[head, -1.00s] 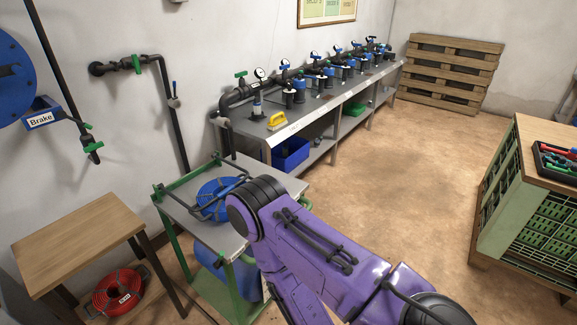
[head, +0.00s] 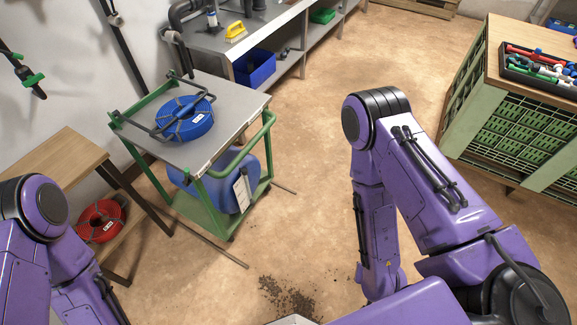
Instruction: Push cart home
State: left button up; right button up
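The cart (head: 238,92) has a grey top, green frame and green handle bars, and stands left of centre in the head view. A coiled blue hose (head: 185,119) lies on its top, with a black bar across it. A blue tank (head: 222,181) sits on its lower shelf. My two purple arms are in view, one at the lower left and one at the right, both apart from the cart. Neither gripper shows; both are outside the picture.
A wooden table (head: 52,165) with a red hose coil (head: 101,221) below stands left of the cart. A grey workbench (head: 262,28) with a blue bin (head: 255,68) is behind it. A green crate stand (head: 500,117) is at right. A thin rod (head: 212,248) and dark dirt (head: 287,297) lie on the floor.

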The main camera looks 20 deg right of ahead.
aim_at(228, 179)
jog(key=z, duration=0.1)
jog(key=k, duration=1.15)
jog(key=z, duration=0.75)
jog(key=i, duration=1.5)
jog(key=u, duration=1.05)
jog(key=i, duration=0.4)
jog(key=u, duration=0.5)
